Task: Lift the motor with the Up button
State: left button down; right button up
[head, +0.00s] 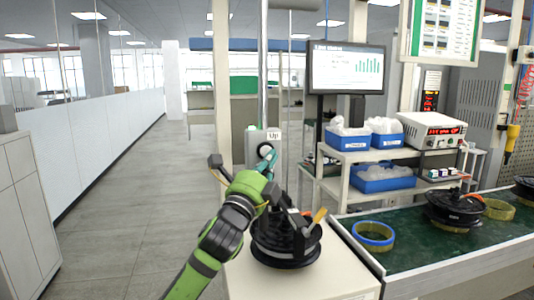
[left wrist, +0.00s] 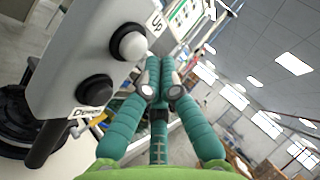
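A black hub motor (head: 285,250) sits on a white table, partly hidden behind my left arm. A grey button box (head: 262,140) with an "Up" label stands behind it. In the left wrist view the button box (left wrist: 75,55) shows a white button (left wrist: 128,42) by the "Up" label and a black button (left wrist: 96,90) by the "Down" label. My left gripper (head: 268,155) is in front of the box; in the left wrist view its teal fingers (left wrist: 161,66) are together, empty, beside the Up button. I see a gap in that picture but cannot tell contact. My right gripper is out of view.
A green-topped bench at right holds a blue-yellow ring (head: 373,236) and another black motor (head: 455,208). A shelf with blue bins (head: 347,139) and a monitor (head: 346,68) stand behind. The aisle floor (head: 120,190) at left is clear.

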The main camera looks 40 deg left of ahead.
pick_arm(q)
jog(key=shift+w+a, duration=0.1)
jog(key=shift+w+a, duration=0.2)
jog(key=shift+a, duration=0.05)
jog(key=shift+w+a, duration=0.35)
jog(key=shift+a, duration=0.1)
dwell(3.5)
jog(key=shift+d, duration=0.1)
dwell(0.7)
jog(key=shift+s+d, duration=0.6)
jog(key=s+d+p, duration=0.1)
jog(key=s+d, duration=0.2)
jog(key=d, duration=0.1)
jog(key=shift+s, duration=0.15)
jog(key=shift+a+f, duration=0.1)
dwell(1.0)
